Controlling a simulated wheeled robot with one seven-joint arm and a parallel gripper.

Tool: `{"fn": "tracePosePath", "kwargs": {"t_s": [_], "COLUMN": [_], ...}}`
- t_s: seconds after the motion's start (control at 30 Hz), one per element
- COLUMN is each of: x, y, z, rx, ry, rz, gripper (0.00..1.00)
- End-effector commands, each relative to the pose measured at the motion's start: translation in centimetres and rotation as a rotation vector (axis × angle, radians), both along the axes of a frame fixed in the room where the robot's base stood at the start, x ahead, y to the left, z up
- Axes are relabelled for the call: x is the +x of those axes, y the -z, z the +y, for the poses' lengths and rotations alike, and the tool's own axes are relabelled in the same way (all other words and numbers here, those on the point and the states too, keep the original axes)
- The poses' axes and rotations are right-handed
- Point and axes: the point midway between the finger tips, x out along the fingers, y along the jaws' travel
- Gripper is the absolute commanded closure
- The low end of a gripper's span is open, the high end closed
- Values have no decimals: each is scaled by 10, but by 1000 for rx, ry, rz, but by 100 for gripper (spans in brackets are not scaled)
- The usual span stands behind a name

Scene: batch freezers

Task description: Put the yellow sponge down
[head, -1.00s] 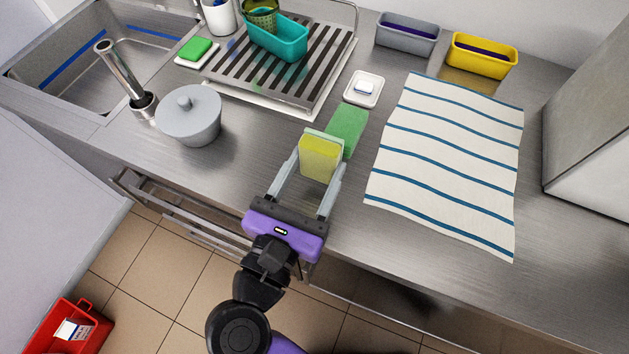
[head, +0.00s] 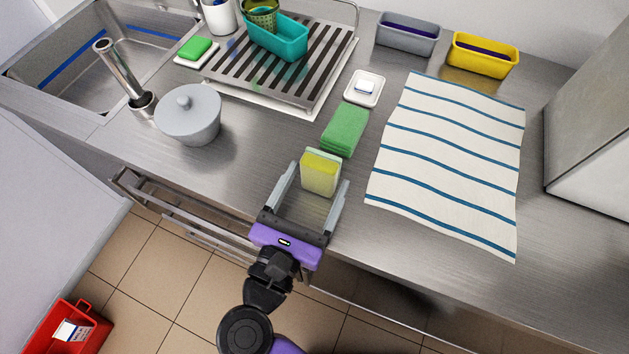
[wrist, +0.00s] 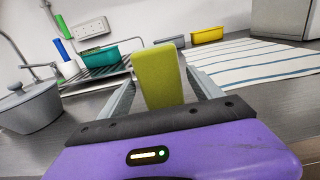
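The yellow sponge (head: 319,174) stands upright near the front edge of the steel counter, with a pale layer along its back. It appears to rest on the counter, though its underside is hard to see. My gripper (head: 319,174) is open, with its two grey fingers on either side of the sponge and small gaps showing. In the wrist view the sponge (wrist: 158,77) stands between the finger ends, upright and slightly tilted in the picture. A green sponge or stack of green sponges (head: 345,130) lies just behind it, apart from it.
A striped cloth (head: 450,150) lies to the right. A grey lidded pot (head: 188,118) stands left. Behind are a drying rack (head: 325,75), a small white dish (head: 376,99), and grey (head: 408,41) and yellow (head: 482,62) bins. The counter between pot and sponge is clear.

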Motion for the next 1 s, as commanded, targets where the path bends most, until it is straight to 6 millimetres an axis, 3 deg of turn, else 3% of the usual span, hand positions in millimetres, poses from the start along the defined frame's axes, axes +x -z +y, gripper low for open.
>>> {"fn": "tracePosePath", "kwargs": {"t_s": [0.43,1.0], "x": [-3,-99], "y": [-4,-3], "z": [2,37], "rx": [0,0], "ry": [-2,-3], "rz": [0,-1], "gripper": [23,23]}}
